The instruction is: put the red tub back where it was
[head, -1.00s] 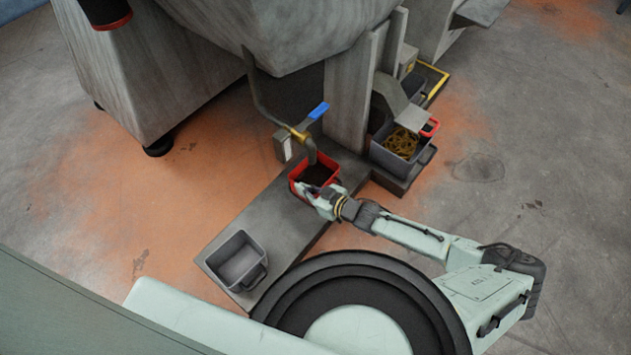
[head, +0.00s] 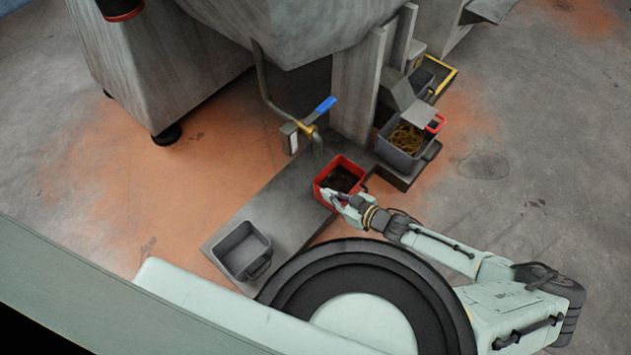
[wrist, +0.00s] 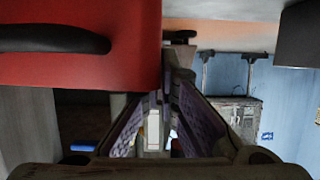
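The red tub (head: 323,196) stands on the grey plinth to the right of the tap's spout, its dark contents showing. In the wrist view the tub's red wall (wrist: 80,65) with a black handle (wrist: 50,38) fills the upper left, close beside my gripper (wrist: 172,85). The fingers with purple pads narrow toward their tips. The tub partly hides one finger, so I cannot tell whether the tips close on its wall.
The tap with a blue lever (head: 325,104) hangs over the plinth (head: 285,185). An empty grey tub (head: 242,252) stands at the plinth's near left end. A grey bin (head: 397,157) with brown coils stands at the right. The plinth between the grey tub and the spout is clear.

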